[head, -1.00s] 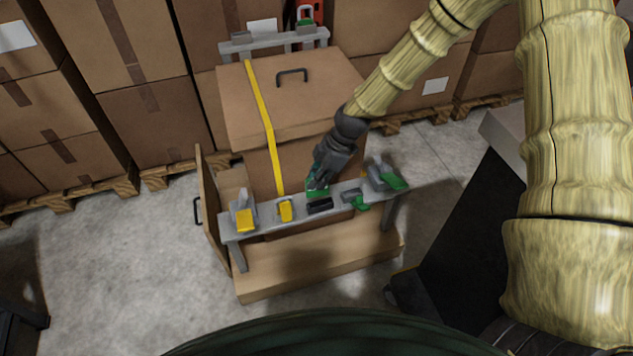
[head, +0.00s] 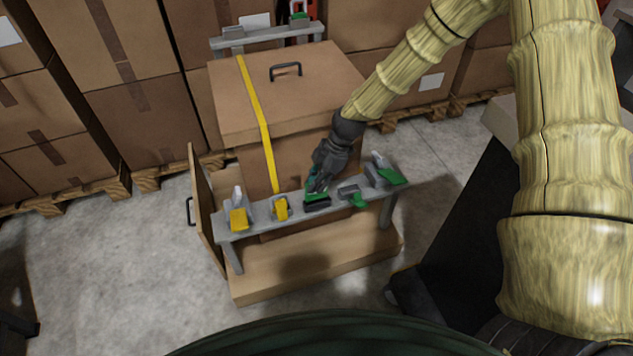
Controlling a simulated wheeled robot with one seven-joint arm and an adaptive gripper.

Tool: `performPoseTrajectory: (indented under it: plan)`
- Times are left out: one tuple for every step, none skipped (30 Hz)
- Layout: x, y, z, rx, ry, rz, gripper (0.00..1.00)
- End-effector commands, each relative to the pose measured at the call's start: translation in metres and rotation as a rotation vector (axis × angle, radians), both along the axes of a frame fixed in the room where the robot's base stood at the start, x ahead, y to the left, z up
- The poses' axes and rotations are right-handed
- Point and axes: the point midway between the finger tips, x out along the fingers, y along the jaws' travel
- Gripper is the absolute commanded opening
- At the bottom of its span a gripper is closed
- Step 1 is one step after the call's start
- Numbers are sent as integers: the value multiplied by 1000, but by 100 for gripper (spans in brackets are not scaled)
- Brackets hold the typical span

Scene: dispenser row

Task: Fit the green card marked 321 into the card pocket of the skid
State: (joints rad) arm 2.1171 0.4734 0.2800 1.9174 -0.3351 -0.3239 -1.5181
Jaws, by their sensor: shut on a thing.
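My gripper (head: 318,184) is at the grey rail across the front of the skid (head: 290,272). It is shut on a green card (head: 309,196), mostly hidden behind the fingers; its 321 mark cannot be read. The card's lower edge is at the back of a black card pocket (head: 317,206) near the middle of the rail. I cannot tell whether the card is inside the pocket or just above it.
The rail (head: 262,226) also bears yellow-fronted dispensers (head: 239,219) on the left and green ones (head: 391,177) on the right, close beside my gripper. A lidded carton (head: 288,90) with a yellow strap stands behind. An upright board (head: 207,206) stands at the left.

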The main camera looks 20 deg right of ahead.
Motion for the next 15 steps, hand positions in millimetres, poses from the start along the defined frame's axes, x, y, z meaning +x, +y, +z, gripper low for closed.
performPoseTrajectory:
  plan:
    - [0,0,-5,0,0,-1,0]
    - [0,0,-7,0,0,-1,0]
    - [0,0,-9,0,0,-1,0]
    - [0,0,-10,0,0,-1,0]
    - [0,0,-12,0,0,-1,0]
    - [0,0,-14,0,0,-1,0]
    - [0,0,-15,0,0,-1,0]
    - [0,0,-17,0,0,-1,0]
    - [0,0,-19,0,0,-1,0]
    - [0,0,-21,0,0,-1,0]
    - [0,0,-22,0,0,-1,0]
    - [0,0,-24,0,0,-1,0]
    - [0,0,-26,0,0,-1,0]
    - [0,0,-28,0,0,-1,0]
    - [0,0,-29,0,0,-1,0]
